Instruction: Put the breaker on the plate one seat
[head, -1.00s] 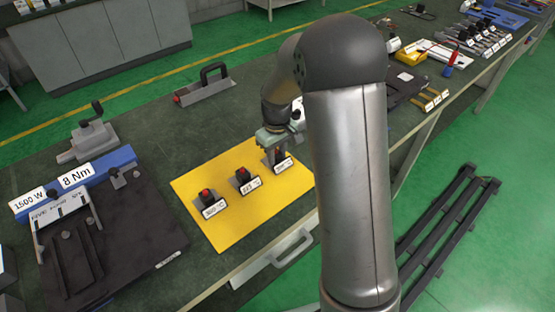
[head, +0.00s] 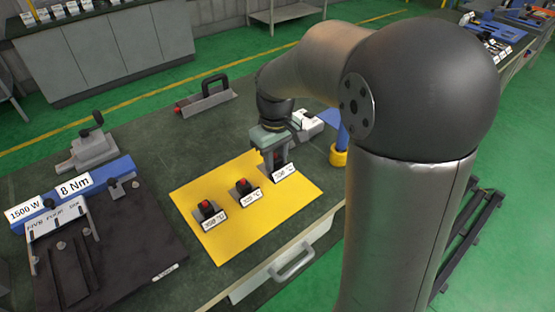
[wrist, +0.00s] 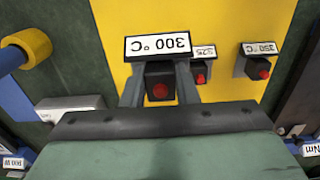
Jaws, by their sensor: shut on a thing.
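Three dark breakers with red buttons and white labels are on a yellow mat (head: 235,238). My gripper (head: 276,158) is shut on the one labelled 300 °C (wrist: 160,82), at the mat's far right. Its label shows upside down in the wrist view, with a finger on each side. I cannot tell whether it is clear of the mat. The 325 °C breaker (head: 243,187) and the 350 °C breaker (head: 207,209) stand to its left. A dark plate (head: 135,245) lies at the left with a white marked strip (head: 55,218); which seat is one is not legible.
A blue bar (head: 100,178) labelled 1500 W and 8 Nm lies behind the plate. A grey clamp-like device (head: 88,150) and a black-handled grey tool (head: 206,95) stand farther back. A blue post with a yellow collar (head: 338,156) is right of the mat. Green tabletop between is clear.

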